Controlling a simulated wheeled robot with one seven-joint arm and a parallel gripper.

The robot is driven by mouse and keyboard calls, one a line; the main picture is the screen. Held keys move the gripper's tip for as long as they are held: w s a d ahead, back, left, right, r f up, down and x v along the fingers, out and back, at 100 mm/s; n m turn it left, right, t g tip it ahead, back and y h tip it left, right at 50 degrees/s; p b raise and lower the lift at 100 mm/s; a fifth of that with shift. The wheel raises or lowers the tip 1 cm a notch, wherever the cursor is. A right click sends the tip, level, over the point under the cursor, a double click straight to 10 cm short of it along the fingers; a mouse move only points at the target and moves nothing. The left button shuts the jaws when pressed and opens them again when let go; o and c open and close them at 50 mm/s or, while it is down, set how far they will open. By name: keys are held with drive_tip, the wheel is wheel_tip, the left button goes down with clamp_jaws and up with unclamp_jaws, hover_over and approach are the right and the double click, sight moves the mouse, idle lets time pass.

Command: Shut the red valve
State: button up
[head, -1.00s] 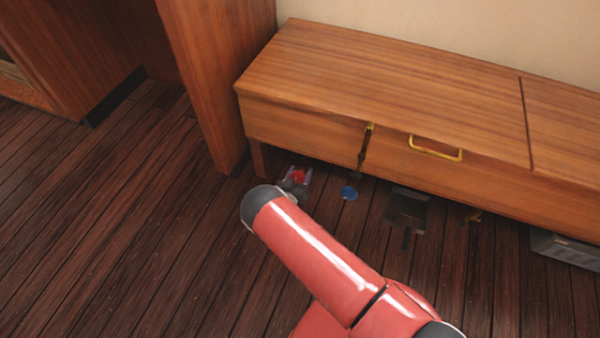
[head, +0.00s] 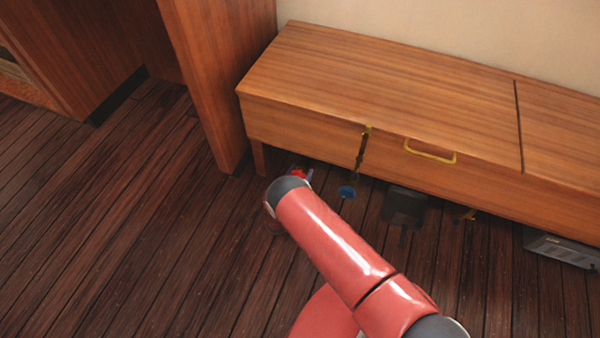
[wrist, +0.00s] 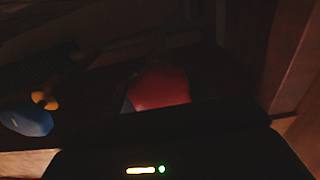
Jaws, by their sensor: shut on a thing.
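The red valve (head: 299,172) shows as a small patch of red under the left end of the wooden bench, just beyond the end of my arm. In the dark wrist view it is a rounded red shape (wrist: 160,87) straight ahead. My gripper (wrist: 158,106) is right at it and shut on it. The fingers are lost in shadow in the wrist view and mostly hidden behind my arm in the head view. The valve's lower part and the exact grip are hidden.
A blue round thing (head: 347,191) lies to the right of the valve. A dark pan-like object (head: 404,208) and a grey box (head: 560,248) are further right under the bench (head: 390,85). A wooden panel (head: 215,80) stands close on the left. Open floor lies left and in front.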

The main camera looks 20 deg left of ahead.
drive_tip(key=shift+f, duration=0.1)
drive_tip(key=o, duration=0.9)
drive_tip(key=shift+o, duration=0.2)
drive_tip(key=s+p, duration=0.1)
drive_tip(key=s, duration=0.6)
drive_tip(key=shift+s+a, duration=0.3)
drive_tip(key=shift+s, duration=0.1)
